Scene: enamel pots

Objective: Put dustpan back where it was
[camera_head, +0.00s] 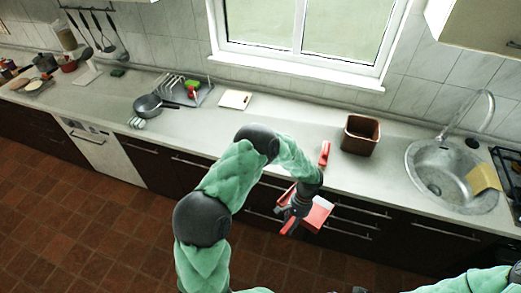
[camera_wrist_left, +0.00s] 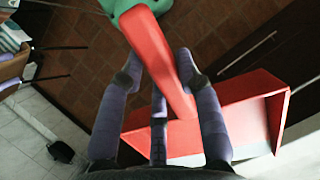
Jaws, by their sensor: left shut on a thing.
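The red dustpan (camera_head: 319,214) hangs in the air in front of the counter's drawers. My left gripper (camera_head: 299,203) is shut on its handle. The dustpan's wide pan (camera_wrist_left: 245,107) lies to the right, behind a finger. Part of the pan is hidden by the gripper in the head view. My right gripper is not clearly seen.
A red object (camera_head: 324,153) stands on the counter (camera_head: 225,128) near a brown square bin (camera_head: 360,135). To the right are the sink (camera_head: 438,178) and a yellow cloth (camera_head: 484,177). A dish rack (camera_head: 184,92) and a pan (camera_head: 148,105) stand left. The tiled floor (camera_head: 80,230) is clear.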

